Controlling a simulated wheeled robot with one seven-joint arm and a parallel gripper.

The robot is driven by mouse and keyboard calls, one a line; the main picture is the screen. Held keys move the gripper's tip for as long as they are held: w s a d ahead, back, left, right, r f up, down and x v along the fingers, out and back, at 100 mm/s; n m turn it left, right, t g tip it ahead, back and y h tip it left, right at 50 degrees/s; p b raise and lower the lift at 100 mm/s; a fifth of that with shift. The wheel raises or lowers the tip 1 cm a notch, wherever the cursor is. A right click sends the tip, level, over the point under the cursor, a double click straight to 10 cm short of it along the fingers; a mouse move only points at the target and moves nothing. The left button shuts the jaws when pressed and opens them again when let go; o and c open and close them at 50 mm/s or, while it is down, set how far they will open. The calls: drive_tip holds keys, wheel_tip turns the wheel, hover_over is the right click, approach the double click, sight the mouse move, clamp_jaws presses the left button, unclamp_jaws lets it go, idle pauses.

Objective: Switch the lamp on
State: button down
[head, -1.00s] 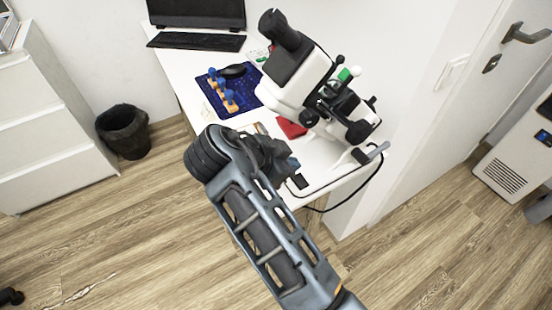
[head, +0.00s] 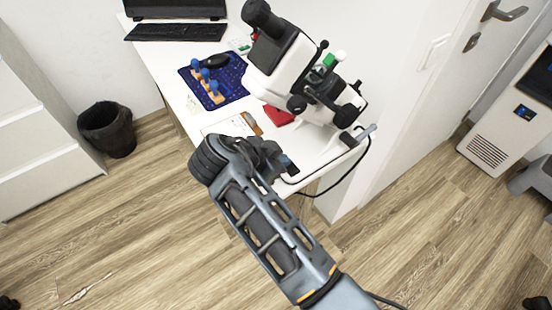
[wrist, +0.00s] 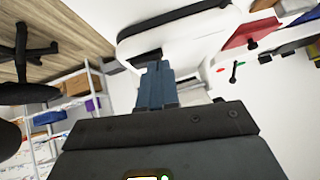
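The apparatus on the table is a white optical instrument (head: 268,86) with a black eyepiece tube (head: 262,18), black knobs and small green and white parts. I cannot make out a lamp switch or whether any lamp is lit. My gripper (head: 288,164) is at the table's front edge, below and in front of the instrument in the head view. In the wrist view its blue-grey fingers (wrist: 157,84) look shut together, with nothing seen between them. They point towards a white rounded slab with a black edge (wrist: 185,35); contact cannot be told.
A red item (head: 278,116) lies on the white table (head: 178,62). A blue mat (head: 235,88) holds blue-topped pegs on wooden blocks (head: 206,80). A black cable (head: 362,165) hangs at the right table edge. A black bin (head: 107,130) stands left. The wooden floor in front is clear.

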drive_tip(key=shift+a+f, duration=0.15)
drive_tip(key=shift+f, duration=0.1)
drive_tip(key=shift+d+r, duration=0.1)
drive_tip(key=shift+d, duration=0.1)
drive_tip(key=shift+s+d+r+p, duration=0.15)
drive_tip(key=shift+s+d+p, duration=0.25)
drive_tip(key=shift+s+p, duration=0.2)
drive_tip(key=shift+r, duration=0.15)
